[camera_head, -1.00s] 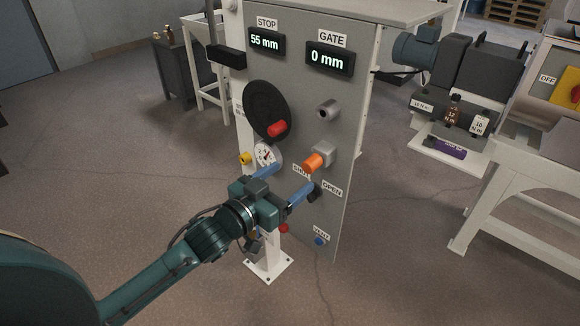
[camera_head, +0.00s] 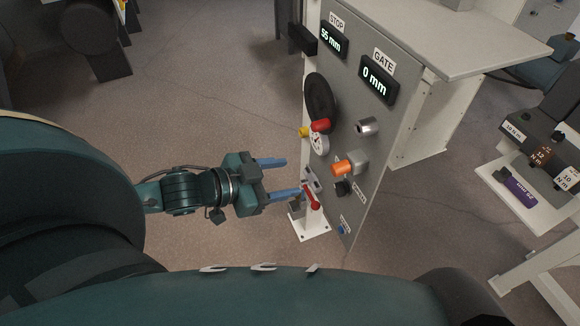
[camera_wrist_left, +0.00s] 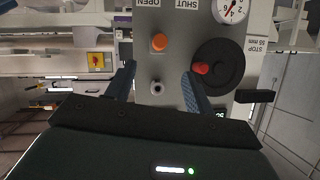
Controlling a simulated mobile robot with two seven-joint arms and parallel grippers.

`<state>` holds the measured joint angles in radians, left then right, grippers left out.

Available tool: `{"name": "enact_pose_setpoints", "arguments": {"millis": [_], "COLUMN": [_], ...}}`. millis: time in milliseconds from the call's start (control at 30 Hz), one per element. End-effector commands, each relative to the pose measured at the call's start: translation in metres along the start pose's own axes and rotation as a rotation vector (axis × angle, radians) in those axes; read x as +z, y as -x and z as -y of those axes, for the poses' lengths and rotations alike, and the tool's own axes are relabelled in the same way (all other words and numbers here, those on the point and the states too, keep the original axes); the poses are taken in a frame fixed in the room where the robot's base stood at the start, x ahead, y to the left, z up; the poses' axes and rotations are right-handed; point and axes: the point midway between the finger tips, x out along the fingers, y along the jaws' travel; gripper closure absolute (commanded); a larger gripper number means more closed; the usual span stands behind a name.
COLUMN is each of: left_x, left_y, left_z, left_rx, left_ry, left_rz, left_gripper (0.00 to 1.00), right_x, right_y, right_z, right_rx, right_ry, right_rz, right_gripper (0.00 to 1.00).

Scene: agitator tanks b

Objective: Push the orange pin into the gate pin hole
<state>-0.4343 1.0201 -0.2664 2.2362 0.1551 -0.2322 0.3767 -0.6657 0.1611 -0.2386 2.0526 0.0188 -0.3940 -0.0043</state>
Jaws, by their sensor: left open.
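The orange pin (camera_head: 343,168) sticks out of a square grey metal block (camera_head: 358,160) on the upright grey panel (camera_head: 385,140). A round metal socket (camera_head: 367,127) is above it; I cannot tell for sure where the gate pin hole is. My left gripper (camera_head: 290,178) is open and empty, to the left of the pin and apart from it, with its blue fingers pointing at the panel. In the left wrist view the pin (camera_wrist_left: 159,42) and the socket (camera_wrist_left: 156,88) show in line with the gap between the fingers (camera_wrist_left: 158,72). My right gripper is not in view.
The GATE display (camera_head: 378,79) reads 0 mm and the STOP display (camera_head: 333,40) 55 mm. A black handwheel (camera_head: 320,98) with a red knob (camera_head: 320,125), a dial (camera_head: 319,143), a black knob (camera_head: 342,188) and a red lever (camera_head: 312,198) crowd the panel. Floor is clear left of it.

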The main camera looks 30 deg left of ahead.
Motion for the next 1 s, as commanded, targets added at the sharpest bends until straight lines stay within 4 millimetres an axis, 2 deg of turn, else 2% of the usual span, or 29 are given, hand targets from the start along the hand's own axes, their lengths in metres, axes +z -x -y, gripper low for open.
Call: {"name": "enact_pose_setpoints", "arguments": {"millis": [267, 467, 800, 1000], "left_x": [0.000, -0.001, -0.001, 0.000], "left_y": [-0.019, -0.048, -0.106, -0.126], "left_z": [0.001, 0.001, 0.000, -0.001], "left_rx": [-0.002, -0.001, 0.001, 0.001], "left_ry": [0.001, 0.000, 0.000, 0.001], "left_rz": [-0.002, -0.002, -0.001, 0.000], "left_gripper": [0.47, 0.47, 0.47, 0.47], "right_x": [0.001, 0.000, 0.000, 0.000], "right_y": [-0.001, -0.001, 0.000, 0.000], "right_z": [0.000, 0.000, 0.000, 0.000], "right_rx": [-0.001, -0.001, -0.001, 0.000], "right_ry": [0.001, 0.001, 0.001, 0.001], "right_rz": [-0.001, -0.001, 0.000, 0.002], "right_gripper": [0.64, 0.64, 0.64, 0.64]}}
